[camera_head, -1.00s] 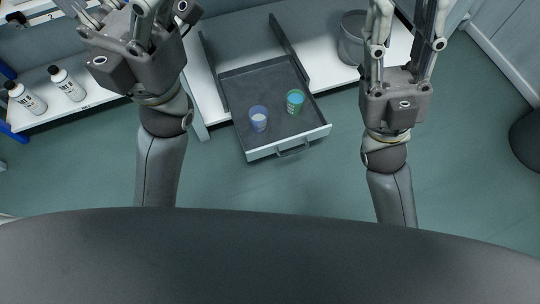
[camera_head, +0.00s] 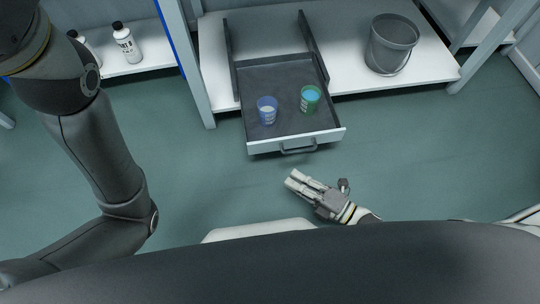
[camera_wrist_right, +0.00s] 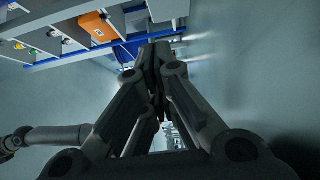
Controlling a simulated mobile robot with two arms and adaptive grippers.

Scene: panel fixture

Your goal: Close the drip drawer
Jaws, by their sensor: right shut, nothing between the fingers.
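The drip drawer (camera_head: 262,141) is a dark grey tray with a light front. It is pulled well out from the white lower shelf, and its bar handle (camera_head: 299,148) faces me. A blue cup (camera_head: 267,110) and a green cup (camera_head: 310,99) stand upright inside it. My right gripper (camera_head: 293,178) is shut and empty, low in front of the drawer, just below the handle in the picture and apart from it. Its closed fingers also fill the middle of the right wrist view (camera_wrist_right: 154,55). My left arm shows at the left, but its gripper is outside the picture.
A grey bucket (camera_head: 391,45) stands on the white shelf (camera_head: 350,77) right of the drawer. Bottles (camera_head: 126,43) stand on a shelf at the left. A grey post (camera_head: 187,65) rises left of the drawer. The floor (camera_head: 215,165) in front is clear.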

